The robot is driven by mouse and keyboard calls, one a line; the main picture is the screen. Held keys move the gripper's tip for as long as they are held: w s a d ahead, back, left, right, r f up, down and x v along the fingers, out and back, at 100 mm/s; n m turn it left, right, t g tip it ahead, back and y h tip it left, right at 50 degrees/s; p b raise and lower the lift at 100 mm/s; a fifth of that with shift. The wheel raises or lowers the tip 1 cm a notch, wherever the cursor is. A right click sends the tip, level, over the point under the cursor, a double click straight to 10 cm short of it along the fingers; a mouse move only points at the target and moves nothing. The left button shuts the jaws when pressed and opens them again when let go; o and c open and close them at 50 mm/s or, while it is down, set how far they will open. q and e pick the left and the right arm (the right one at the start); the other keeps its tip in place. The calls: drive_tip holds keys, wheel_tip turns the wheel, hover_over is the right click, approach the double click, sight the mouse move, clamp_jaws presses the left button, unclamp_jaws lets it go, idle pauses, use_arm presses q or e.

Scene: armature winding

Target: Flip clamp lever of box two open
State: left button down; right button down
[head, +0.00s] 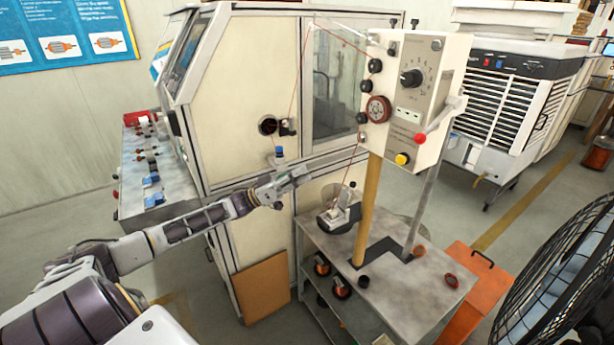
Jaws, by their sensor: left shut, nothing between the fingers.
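A cream control box (407,100) stands on a yellow post (366,210) above a small grey table. Its front has a black dial, a red-brown wheel, black knobs and a yellow button. A lever (436,122) with a red ball end sits at its right side, slanting up to the right. No label marks which box is box two. My left gripper (302,175) is shut and empty, in front of the cream machine cabinet, left of the yellow post and below the box. It appears apart from the lever. My right gripper is out of view.
The grey table (392,300) carries a small clamp-like device (340,212) and a copper-coloured ring. Wire spools sit on the shelf below. The cream cabinet (245,95) stands behind my left arm. A black fan (560,270) is at the lower right, near an orange bin (470,275).

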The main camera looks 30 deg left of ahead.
use_arm(q)
drive_tip(key=shift+s+a, duration=0.35)
drive_tip(key=shift+s, duration=0.05)
idle(0.5)
